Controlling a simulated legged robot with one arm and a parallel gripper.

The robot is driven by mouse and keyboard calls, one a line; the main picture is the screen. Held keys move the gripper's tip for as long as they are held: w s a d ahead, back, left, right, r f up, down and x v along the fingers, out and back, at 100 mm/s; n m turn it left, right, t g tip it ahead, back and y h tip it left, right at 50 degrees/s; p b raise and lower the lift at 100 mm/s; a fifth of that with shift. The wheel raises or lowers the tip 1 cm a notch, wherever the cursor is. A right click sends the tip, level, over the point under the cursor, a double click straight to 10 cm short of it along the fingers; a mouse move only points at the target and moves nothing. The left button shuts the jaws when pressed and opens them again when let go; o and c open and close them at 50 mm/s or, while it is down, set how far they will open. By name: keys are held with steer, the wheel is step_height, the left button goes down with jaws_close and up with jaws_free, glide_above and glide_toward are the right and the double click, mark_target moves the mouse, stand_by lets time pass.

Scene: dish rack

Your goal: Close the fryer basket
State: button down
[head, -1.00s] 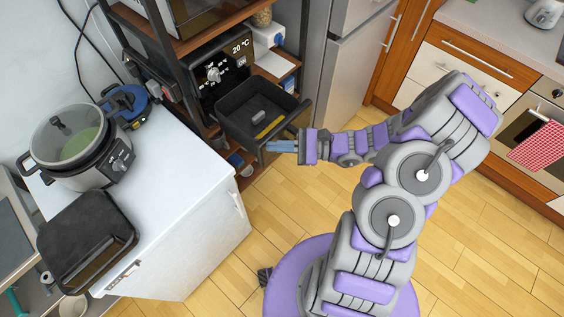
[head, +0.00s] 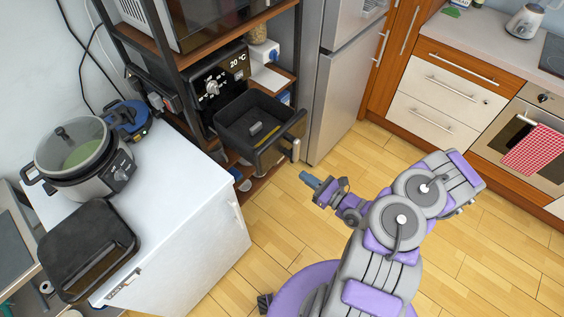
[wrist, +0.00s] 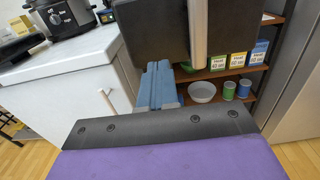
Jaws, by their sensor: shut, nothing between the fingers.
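The fryer basket (head: 236,128) is a black open-topped drawer pulled out from the black fryer (head: 225,85) on the rack shelf. A yellow piece and a grey piece lie in it. Its handle (head: 296,149) is at the front right. In the wrist view the basket's dark front (wrist: 153,32) and pale upright handle (wrist: 198,28) fill the top. My gripper (head: 311,180) is shut and empty, below and to the right of the basket front, apart from it in the head view. Its blue fingers (wrist: 157,88) show side by side in the wrist view, below the basket front.
A white cabinet (head: 190,205) with a slow cooker (head: 85,163) and a black appliance (head: 88,248) stands at left. A fridge (head: 337,90) is right of the rack. Lower shelves hold a bowl (wrist: 202,92) and tins. Floor is open at right.

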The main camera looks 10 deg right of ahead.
mark_target(273, 157)
steer(key=b+x, duration=0.1)
steer(key=x, duration=0.4)
steer(key=b+x, duration=0.1)
steer(key=x, duration=0.4)
steer(key=shift+a, duration=0.45)
steer(key=shift+w+b, duration=0.3)
steer(key=shift+w, duration=0.1)
steer(key=shift+a, duration=0.2)
steer(key=shift+w+d+r, duration=0.1)
